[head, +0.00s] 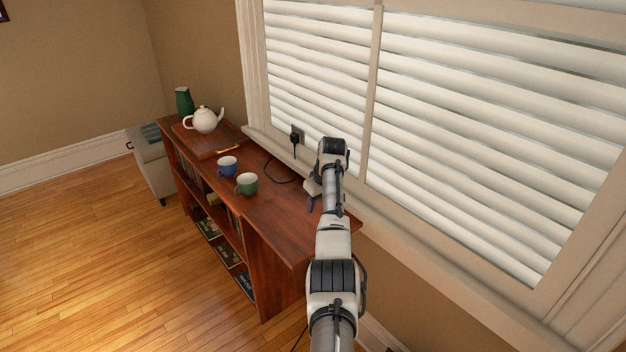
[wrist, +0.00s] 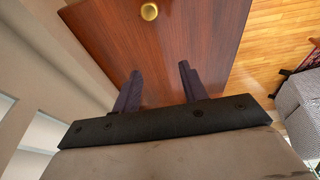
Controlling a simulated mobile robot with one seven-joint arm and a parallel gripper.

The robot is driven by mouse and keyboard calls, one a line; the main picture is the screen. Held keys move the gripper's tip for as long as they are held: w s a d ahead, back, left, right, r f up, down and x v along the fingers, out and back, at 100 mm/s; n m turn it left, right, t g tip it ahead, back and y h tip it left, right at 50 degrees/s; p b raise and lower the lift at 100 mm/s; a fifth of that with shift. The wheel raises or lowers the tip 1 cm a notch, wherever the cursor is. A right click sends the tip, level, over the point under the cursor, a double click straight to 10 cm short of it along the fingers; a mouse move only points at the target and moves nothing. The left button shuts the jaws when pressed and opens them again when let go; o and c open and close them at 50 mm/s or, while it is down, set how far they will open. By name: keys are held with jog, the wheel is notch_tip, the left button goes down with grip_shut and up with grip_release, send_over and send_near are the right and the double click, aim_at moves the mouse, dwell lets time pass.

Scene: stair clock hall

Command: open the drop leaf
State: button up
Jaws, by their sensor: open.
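A reddish-brown wooden panel (wrist: 190,30) with a round brass knob (wrist: 149,12) fills the middle of the wrist view. I take it for the drop leaf; whether it hangs or lies flat I cannot tell. My gripper (wrist: 160,69) is open and empty, its two dark fingers apart in front of the wood. The knob is beyond the fingertips, slightly left of midway between them, and is not held. In the head view my gripper (head: 311,204) is by the right end of the wooden bookcase top (head: 270,215), partly hidden by my arm. The knob does not show there.
A black cord (head: 277,178) runs from a wall plug. The blinded window (head: 450,120) is close behind. Floor at left is clear.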

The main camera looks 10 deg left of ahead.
notch_tip(320, 180, up, 6)
jog(key=w+a+p, duration=0.1)
jog(key=shift+w+a+r+p, duration=0.15)
jog(key=shift+w+a+p, duration=0.2)
jog(key=shift+a+p, duration=0.05)
dwell(0.5)
jog(key=shift+p, duration=0.4)
jog(key=b+v, duration=0.4)
jog(key=v, duration=1)
jog(key=shift+w+a, duration=0.1)
